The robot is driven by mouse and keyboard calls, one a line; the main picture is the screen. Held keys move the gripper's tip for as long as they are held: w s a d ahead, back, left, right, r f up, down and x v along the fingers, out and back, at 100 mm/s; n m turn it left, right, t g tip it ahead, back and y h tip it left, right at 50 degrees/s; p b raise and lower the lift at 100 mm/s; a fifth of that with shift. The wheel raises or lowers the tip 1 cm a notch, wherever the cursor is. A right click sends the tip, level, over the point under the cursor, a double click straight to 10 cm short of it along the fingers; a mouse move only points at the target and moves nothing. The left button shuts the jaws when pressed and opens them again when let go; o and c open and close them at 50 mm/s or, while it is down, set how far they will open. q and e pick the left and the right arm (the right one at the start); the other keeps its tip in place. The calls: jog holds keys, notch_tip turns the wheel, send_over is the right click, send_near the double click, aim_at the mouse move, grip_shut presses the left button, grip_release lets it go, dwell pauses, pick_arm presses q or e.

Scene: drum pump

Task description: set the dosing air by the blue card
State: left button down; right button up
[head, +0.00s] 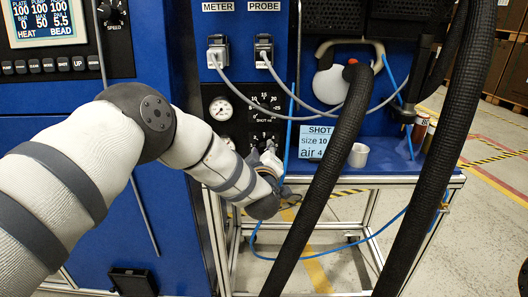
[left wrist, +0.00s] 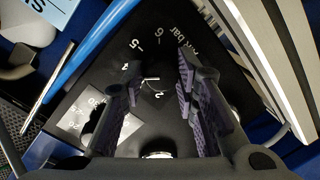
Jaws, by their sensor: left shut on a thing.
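The pale blue card (head: 312,143) stands on the blue ledge and reads SHOT, size 10, air 4; the black hose covers its right edge. My left gripper (head: 264,160) is at the lower numbered dial (head: 262,136) on the black panel and hides most of it. In the left wrist view, the fingers of my left gripper (left wrist: 156,90) stand either side of the black dial knob and are shut on it. Around them the dial face (left wrist: 150,45) shows 4, 5, 6 and the word bar. Where the knob points I cannot tell. My right gripper is out of view.
Thick black hoses (head: 325,185) hang in front of the ledge. A blue tube (left wrist: 95,45) runs close beside the gripper. A white cup (head: 358,155) stands right of the card.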

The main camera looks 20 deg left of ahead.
pick_arm(q)
jog(key=shift+a, duration=0.1)
dwell(0.3)
jog(key=c, duration=1.3)
grip_release()
jog(key=v, duration=1.2)
